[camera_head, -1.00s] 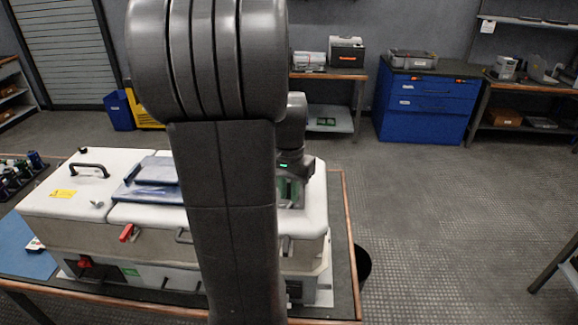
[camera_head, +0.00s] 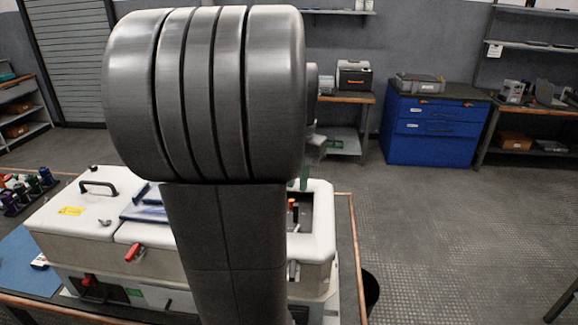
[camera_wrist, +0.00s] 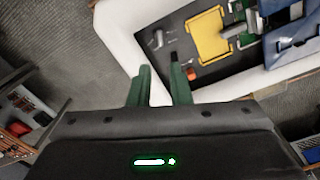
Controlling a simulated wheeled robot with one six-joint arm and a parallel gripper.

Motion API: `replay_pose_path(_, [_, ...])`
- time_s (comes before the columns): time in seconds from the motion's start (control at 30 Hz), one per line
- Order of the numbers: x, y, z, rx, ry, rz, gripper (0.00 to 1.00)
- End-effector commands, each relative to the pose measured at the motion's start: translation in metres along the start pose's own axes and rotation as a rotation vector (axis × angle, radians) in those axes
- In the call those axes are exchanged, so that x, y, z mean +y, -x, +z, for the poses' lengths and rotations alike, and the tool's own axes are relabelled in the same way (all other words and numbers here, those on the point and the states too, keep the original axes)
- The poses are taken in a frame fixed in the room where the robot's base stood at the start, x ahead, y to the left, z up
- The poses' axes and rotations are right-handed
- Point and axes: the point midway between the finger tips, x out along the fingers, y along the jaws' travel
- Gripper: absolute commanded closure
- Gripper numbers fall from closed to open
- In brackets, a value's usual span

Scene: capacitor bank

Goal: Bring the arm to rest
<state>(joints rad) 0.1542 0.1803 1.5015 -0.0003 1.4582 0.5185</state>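My gripper (camera_wrist: 160,84) shows two green fingers apart with nothing between them in the wrist view. They are above the white rim of the cabinet (camera_wrist: 118,40). In the head view my arm hides most of the gripper; a green finger shows just above the right opening of the white capacitor cabinet (camera_head: 78,212). Inside the opening, the wrist view shows a yellow part (camera_wrist: 208,36), a small orange-red piece (camera_wrist: 191,74) and a blue panel (camera_wrist: 285,38) on the far side.
The cabinet stands on a wood-edged table (camera_head: 349,260). Dark and coloured cylinders (camera_head: 30,187) sit in a rack at left, beside a blue mat (camera_head: 25,262). A blue drawer cabinet (camera_head: 432,130) and benches stand at the back. The floor at right is open.

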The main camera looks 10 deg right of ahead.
Motion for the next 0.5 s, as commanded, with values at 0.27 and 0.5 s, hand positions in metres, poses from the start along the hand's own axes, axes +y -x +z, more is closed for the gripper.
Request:
replay_pose_path(0.27, [0.000,-0.033,0.001,-0.004,0.000,0.002,0.82])
replay_pose_path(0.5, [0.001,-0.081,0.001,-0.006,0.000,0.003,0.82])
